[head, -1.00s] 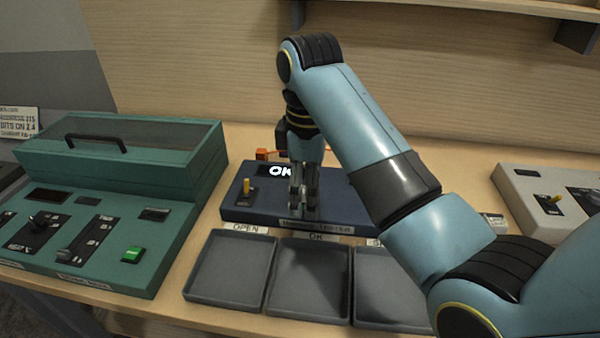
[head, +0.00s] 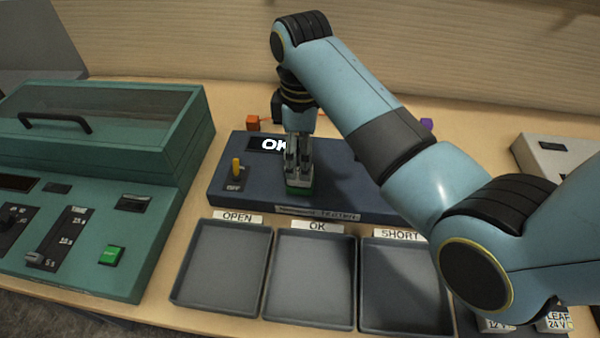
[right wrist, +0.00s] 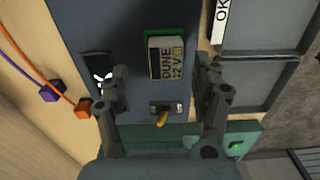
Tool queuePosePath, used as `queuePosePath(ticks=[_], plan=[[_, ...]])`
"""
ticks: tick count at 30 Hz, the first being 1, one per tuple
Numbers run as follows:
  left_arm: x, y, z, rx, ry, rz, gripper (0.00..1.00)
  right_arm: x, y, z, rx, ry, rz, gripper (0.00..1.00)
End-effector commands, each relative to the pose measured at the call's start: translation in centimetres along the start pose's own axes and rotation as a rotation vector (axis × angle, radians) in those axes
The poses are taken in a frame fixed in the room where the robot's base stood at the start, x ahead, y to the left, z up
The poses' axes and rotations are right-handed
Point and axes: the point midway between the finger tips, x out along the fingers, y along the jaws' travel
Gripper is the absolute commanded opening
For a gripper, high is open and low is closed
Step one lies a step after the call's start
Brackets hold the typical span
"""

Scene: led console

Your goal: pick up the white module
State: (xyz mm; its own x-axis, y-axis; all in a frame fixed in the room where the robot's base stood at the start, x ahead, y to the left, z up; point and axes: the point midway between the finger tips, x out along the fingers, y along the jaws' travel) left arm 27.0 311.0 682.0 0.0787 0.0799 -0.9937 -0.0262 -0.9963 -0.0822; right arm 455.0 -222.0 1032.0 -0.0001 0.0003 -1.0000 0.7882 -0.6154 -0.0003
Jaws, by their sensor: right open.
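The white module (right wrist: 165,57), labelled DUNE 12 V, sits on the dark blue tester (head: 228,203). In the head view only a pale and green bit of the module (head: 299,188) shows below my right fingertips. My right gripper (head: 299,168) is open, just above the module. In the right wrist view my right gripper (right wrist: 163,78) has its fingers spread, one on each side of the module's line, with a gap on both sides. Whether the fingertips are down at the module's height is hard to tell. My left gripper is not in view.
The tester's display (head: 268,144) reads OK, and its yellow switch (head: 236,168) stands by an OFF label. Grey OPEN (head: 178,298), OK (head: 268,312) and SHORT (head: 366,325) trays lie in front. A green console (head: 150,235) stands left. Other labelled modules (head: 555,322) show at lower right.

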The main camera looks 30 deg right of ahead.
Motion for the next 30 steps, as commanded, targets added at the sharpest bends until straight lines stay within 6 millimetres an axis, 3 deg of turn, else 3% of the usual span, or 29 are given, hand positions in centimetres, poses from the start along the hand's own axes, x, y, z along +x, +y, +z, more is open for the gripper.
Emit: queuePosePath(ticks=[7, 16, 30], plan=[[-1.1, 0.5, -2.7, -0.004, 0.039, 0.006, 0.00, 3.6, -0.6, -0.1, -0.001, -0.002, -0.002, 0.65], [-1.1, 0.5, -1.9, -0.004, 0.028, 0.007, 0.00, 4.4, -0.6, -0.2, 0.000, 0.000, 0.000, 0.65], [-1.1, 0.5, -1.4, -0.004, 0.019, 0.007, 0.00, 4.4, -0.6, -0.1, 0.000, 0.000, -0.001, 0.05]])
